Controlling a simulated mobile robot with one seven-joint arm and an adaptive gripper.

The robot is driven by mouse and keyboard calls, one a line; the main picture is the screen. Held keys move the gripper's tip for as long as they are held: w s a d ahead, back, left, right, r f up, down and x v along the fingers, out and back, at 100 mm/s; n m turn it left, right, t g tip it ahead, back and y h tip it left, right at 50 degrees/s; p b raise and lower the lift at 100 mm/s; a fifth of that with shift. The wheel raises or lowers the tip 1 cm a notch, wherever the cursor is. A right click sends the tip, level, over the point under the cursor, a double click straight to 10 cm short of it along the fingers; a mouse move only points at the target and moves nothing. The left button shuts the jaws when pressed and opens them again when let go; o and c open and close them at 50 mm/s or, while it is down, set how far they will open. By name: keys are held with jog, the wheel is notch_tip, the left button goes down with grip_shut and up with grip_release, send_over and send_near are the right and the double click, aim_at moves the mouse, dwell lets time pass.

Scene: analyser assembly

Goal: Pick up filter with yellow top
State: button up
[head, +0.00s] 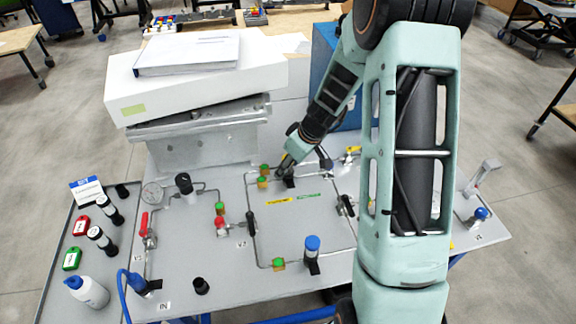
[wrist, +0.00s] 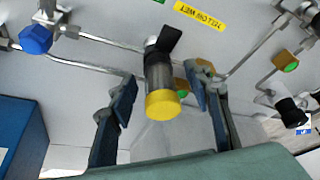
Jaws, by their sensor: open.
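The filter with the yellow top (wrist: 163,102) shows in the middle of the wrist view. It has a dark, smoky body and a black base on the grey panel, and its yellow cap faces the camera. My gripper (wrist: 161,86) is open, with one finger on each side of the filter and visible gaps to both. Nothing is held. In the head view my gripper (head: 287,166) is low over the back middle of the panel, and the filter is mostly hidden there.
Thin metal pipes and green-topped orange fittings (head: 263,182) lie close to the gripper. A blue-topped filter (head: 312,246) stands nearer the front. A blue box (head: 325,75) rises behind the arm. A grey tray (head: 60,245) with bottles is at the left.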

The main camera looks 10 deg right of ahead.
jog(key=shift+c, duration=0.6)
grip_shut()
jog(key=shift+r, duration=0.1)
